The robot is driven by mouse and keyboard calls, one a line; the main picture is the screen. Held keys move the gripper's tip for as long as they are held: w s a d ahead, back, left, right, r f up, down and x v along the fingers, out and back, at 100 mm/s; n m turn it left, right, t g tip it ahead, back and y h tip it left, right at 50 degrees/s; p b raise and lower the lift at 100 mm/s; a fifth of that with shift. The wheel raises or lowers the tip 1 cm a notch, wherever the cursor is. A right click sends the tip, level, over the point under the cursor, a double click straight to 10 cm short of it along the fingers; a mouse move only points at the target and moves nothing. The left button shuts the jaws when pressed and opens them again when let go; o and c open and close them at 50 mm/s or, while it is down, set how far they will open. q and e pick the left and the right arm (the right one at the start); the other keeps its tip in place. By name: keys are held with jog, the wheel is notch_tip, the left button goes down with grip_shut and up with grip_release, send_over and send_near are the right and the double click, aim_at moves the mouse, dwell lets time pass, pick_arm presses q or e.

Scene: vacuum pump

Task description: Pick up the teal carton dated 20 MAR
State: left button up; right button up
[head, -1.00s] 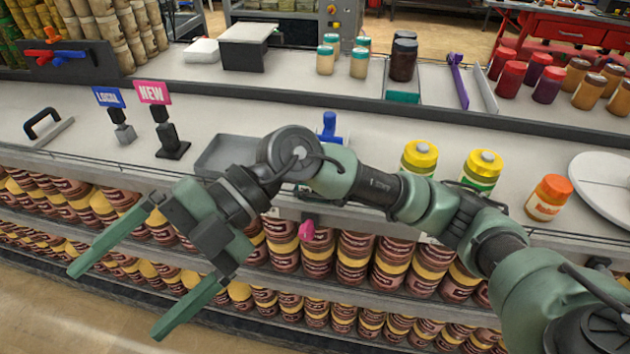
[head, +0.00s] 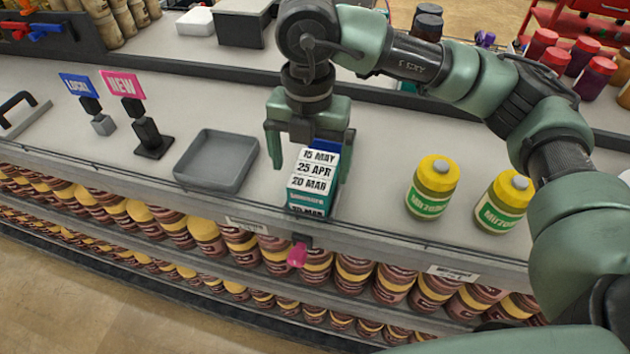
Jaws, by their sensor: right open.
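The teal carton dated 20 MAR (head: 309,184) stands at the front edge of the counter. It is the nearest in a short row, with the carton marked 25 APR (head: 316,168) and the carton marked 15 MAY (head: 320,156) close behind it. Their white tops carry the dates; the front one's teal face shows below. My right gripper (head: 310,172) is open and points down over the row. One finger shows left of the cartons and one right, towards the rear of the row. I cannot tell whether they touch. My left gripper is not in view.
An empty grey tray (head: 216,160) lies left of the cartons. Two yellow-lidded jars (head: 432,188) stand to the right. A pink NEW sign (head: 124,84) and a blue LOCAL sign (head: 76,86) stand further left. A pink tag (head: 297,254) hangs below the front edge.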

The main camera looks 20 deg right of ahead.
aim_at(309, 183)
jog(key=shift+s+a+f+p, duration=0.3)
jog(key=shift+s+a+f, duration=0.1)
jog(key=shift+s+f, duration=0.25)
jog(key=shift+w+d+f+p, duration=0.1)
jog(key=shift+w+f+p, duration=0.05)
jog(key=shift+f+p, duration=0.4)
jog(key=shift+w+d+f+p, duration=0.1)
jog(key=shift+f+p, duration=0.2)
jog(key=shift+f, duration=0.35)
jog(key=f, duration=0.2)
jog(key=shift+w+d+f, duration=0.1)
jog(key=shift+w+f, duration=0.15)
jog(key=shift+f, duration=0.3)
jog(key=c, duration=1.3)
jog(key=shift+c, duration=0.7)
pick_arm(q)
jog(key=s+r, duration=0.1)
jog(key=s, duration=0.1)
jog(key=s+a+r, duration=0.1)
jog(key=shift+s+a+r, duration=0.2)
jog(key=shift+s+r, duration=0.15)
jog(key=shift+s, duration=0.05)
pick_arm(e)
jog(key=shift+r, duration=0.1)
